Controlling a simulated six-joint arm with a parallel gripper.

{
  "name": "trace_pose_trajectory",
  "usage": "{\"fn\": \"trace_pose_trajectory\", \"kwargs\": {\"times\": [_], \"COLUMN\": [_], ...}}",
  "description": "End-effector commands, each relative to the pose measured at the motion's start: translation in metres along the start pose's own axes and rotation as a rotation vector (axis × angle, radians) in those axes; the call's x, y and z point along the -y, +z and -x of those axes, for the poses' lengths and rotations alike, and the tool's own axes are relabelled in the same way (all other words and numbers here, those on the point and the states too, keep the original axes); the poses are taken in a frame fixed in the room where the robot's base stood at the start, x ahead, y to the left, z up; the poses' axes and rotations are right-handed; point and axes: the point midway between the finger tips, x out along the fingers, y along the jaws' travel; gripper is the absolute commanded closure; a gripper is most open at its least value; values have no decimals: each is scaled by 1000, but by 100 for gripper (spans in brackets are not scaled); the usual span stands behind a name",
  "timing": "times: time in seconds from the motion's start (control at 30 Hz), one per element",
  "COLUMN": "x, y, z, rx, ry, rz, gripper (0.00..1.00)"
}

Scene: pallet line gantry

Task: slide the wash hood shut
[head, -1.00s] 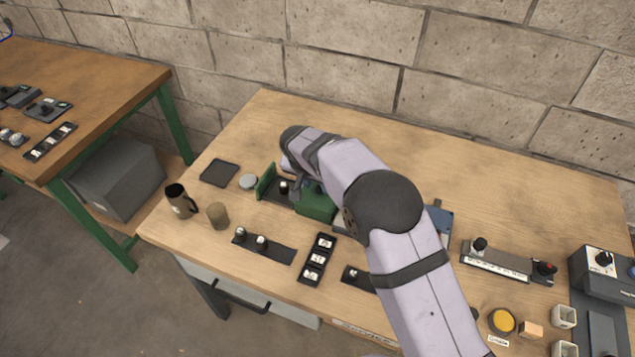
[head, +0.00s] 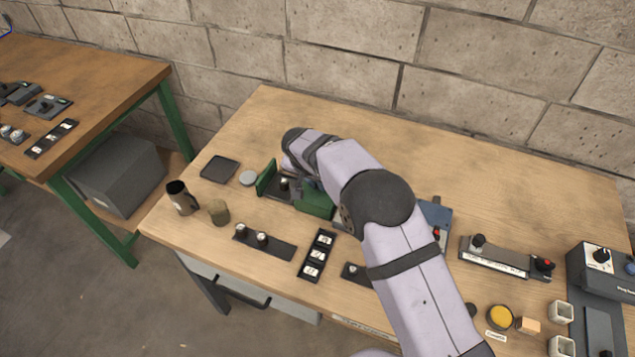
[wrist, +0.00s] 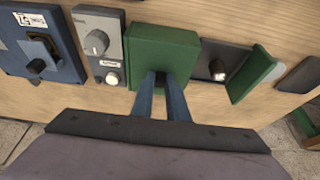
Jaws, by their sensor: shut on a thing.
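The wash hood (wrist: 163,47) is a green box on a dark base, near the middle of the wrist view. In the head view the hood (head: 315,205) shows partly, with my arm covering the rest. An upright green end plate (wrist: 254,74) stands apart from it, and a dark-capped knob (wrist: 217,69) sits in the open gap between them. In the head view the plate (head: 266,178) is left of the hood. My gripper (wrist: 160,79) is shut on the hood's handle, which is mostly hidden between the fingers.
A grey panel with knobs (wrist: 98,52) and a blue device (wrist: 42,50) stand beside the hood. A mug (head: 180,198), a brown cup (head: 218,212) and a switch strip (head: 318,255) are in front. The bench behind is clear.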

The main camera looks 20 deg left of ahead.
Motion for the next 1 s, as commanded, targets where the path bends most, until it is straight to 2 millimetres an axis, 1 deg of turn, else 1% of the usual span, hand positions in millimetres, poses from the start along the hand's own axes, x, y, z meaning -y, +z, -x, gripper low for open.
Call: {"fn": "trace_pose_trajectory", "kwargs": {"times": [0.3, 0.5, 0.83, 1.0], "x": [34, 50, 70, 76], "y": [-2, -4, -6, -4], "z": [-2, -1, -1, 1], "rx": [-6, -8, -11, -9], "ry": [-3, -3, -2, -3], "rz": [0, -1, -2, -1], "gripper": [100, 100, 100, 100]}}
